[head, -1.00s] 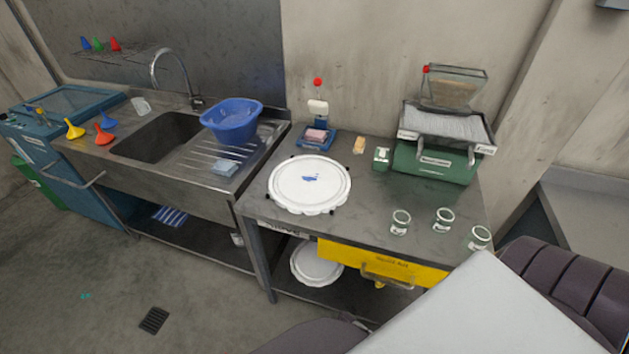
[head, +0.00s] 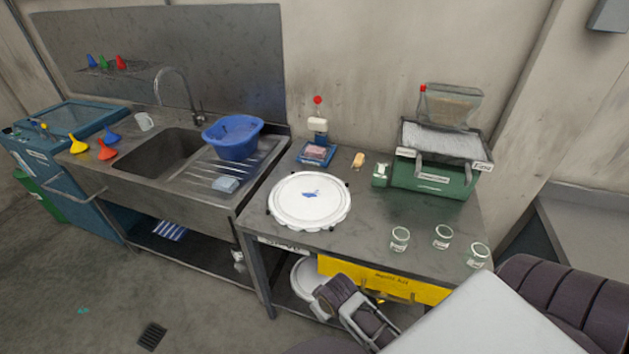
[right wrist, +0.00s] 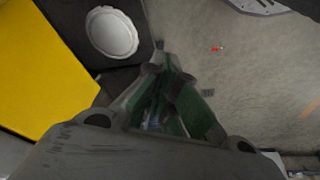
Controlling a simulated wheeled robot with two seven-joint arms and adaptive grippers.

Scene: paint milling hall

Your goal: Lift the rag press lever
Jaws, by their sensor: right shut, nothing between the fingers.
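A small blue-based press-like stand (head: 317,153) stands at the back left of the worktable in the head view, with a pink block on it and a white block above. A red ball knob (head: 318,100) tops its upright stem. It looks like the rag press, but I cannot read a label. A second red knob (head: 423,88) is on the clear hopper at the green machine. My right gripper (right wrist: 167,68) is shut and empty, low in front of the table, far from both knobs. My right wrist (head: 345,298) shows before the yellow drawer. My left gripper is out of view.
The worktable (head: 365,215) holds a white round lid (head: 309,201), several small jars and the green machine (head: 430,180). A yellow drawer (head: 390,281) sits beneath. The sink (head: 160,155) with a blue basin (head: 233,138) is on the left. Open floor (head: 110,270) lies front left.

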